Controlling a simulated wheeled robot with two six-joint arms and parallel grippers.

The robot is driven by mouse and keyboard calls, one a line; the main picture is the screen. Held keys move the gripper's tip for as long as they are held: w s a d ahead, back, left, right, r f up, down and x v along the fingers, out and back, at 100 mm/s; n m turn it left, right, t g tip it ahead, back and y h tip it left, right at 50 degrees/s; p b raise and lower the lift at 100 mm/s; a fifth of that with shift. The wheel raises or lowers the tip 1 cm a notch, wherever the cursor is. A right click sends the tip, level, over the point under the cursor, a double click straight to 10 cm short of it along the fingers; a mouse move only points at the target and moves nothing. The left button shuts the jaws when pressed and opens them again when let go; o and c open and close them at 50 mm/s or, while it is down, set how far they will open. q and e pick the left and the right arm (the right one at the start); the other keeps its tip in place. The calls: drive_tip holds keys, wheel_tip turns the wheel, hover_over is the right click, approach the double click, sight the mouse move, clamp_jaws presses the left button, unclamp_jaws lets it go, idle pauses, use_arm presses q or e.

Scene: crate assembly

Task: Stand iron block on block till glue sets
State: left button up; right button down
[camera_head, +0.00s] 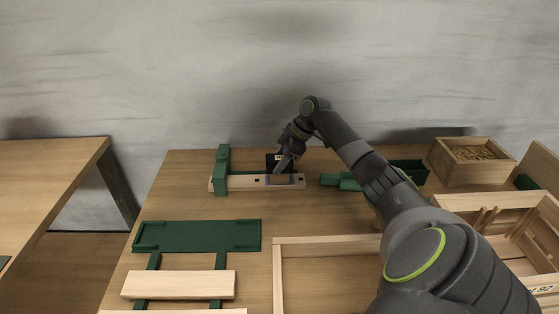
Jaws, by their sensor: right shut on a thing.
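A dark block with a small pale mark, which looks like the iron block (272,165), is at the back middle of the table. My right gripper (283,166) reaches down to it from the right and is shut on it, partly covering it. Below it in the picture lies a pale wooden block (242,183), long and flat, with a greyish patch and small dark spots on top. I cannot tell whether the iron block touches the wood. A green clamp-like fixture (222,165) stands across the wood's left end. My left gripper is not in view.
A green tray (197,236) and wooden slats (178,285) on green bars lie front left. A wooden frame (300,241) and a slatted crate (490,201) fill the front right. A box of small brown pieces (446,175) stands back right. A green tool (345,181) lies right of the wood.

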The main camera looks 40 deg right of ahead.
idle(0.3)
drive_tip(key=c, duration=0.7)
unclamp_jaws()
drive_tip(key=shift+f, duration=0.1)
drive_tip(key=shift+r+p, duration=0.6)
drive_tip(key=shift+r, duration=0.05)
wheel_tip(320, 180, up, 2)
drive_tip(key=shift+r+p, duration=0.1)
drive_tip(key=shift+p, duration=0.85)
wheel_tip(320, 180, up, 3)
drive_tip(key=p, duration=0.2)
drive_tip(key=shift+f+p, duration=0.2)
drive_tip(key=shift+p, duration=0.15)
drive_tip(key=shift+r+p, duration=1.05)
drive_tip(key=shift+r, duration=0.05)
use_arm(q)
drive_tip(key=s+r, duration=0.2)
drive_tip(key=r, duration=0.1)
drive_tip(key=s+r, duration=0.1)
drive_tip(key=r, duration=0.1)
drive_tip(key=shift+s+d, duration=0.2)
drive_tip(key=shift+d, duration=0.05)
